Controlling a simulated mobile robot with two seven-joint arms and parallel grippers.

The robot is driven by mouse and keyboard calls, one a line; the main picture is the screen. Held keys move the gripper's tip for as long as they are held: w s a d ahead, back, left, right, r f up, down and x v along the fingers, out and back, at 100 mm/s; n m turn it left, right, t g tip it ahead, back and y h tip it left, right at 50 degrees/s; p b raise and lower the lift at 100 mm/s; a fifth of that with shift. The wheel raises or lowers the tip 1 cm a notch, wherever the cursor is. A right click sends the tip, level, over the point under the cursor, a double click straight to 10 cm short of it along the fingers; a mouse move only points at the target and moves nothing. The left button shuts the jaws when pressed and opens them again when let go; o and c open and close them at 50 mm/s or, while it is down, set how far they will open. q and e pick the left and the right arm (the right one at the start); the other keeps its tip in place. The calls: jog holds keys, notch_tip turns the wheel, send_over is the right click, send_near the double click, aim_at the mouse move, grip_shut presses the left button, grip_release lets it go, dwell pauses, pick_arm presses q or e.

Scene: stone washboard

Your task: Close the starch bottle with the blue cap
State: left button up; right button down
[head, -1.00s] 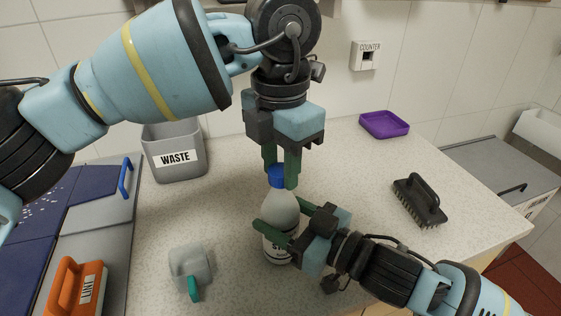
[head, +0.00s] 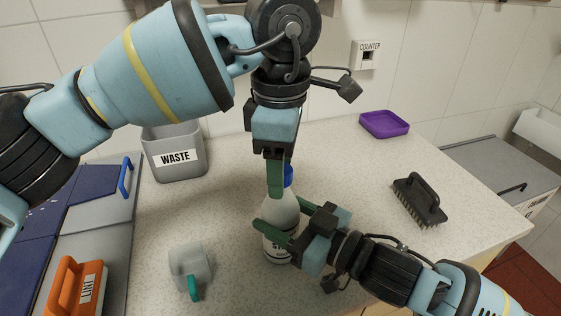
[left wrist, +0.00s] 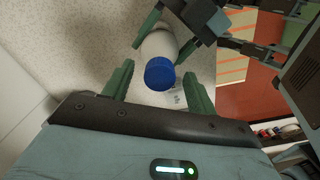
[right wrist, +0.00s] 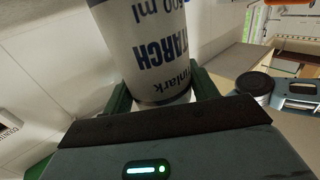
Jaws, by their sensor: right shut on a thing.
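The starch bottle (head: 281,212) stands upright on the counter, with the blue cap (head: 289,177) on its top. My right gripper (head: 280,222) is shut around the bottle's body from the right. The right wrist view shows the STARCH label of the bottle (right wrist: 155,45) between the fingers. My left gripper (head: 275,180) points straight down over the cap, and its front finger hides part of it. In the left wrist view the blue cap (left wrist: 159,74) lies between the open fingers (left wrist: 157,88), with a gap on each side. Whether the cap is tight cannot be seen.
A grey WASTE bin (head: 176,152) stands at the back left. A clear cup with a teal handle (head: 188,267) is left of the bottle. A black brush (head: 420,203) and a purple tray (head: 385,124) lie to the right. The counter between is clear.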

aim_at(296, 223)
pick_arm(q)
notch_tip(296, 223, up, 12)
dwell(0.7)
pick_arm(e)
jog(key=shift+c, duration=1.8)
grip_release()
jog(key=v, duration=0.6)
jog(key=shift+s+d+f, duration=0.1)
jog(key=shift+d, duration=0.1)
pick_arm(q)
jog(key=shift+w+f+b, duration=0.1)
jog(key=shift+f+b, duration=0.2)
jog(key=shift+f, duration=0.25)
pick_arm(e)
jog(key=shift+s+d, duration=0.45)
jog(key=shift+d, duration=0.1)
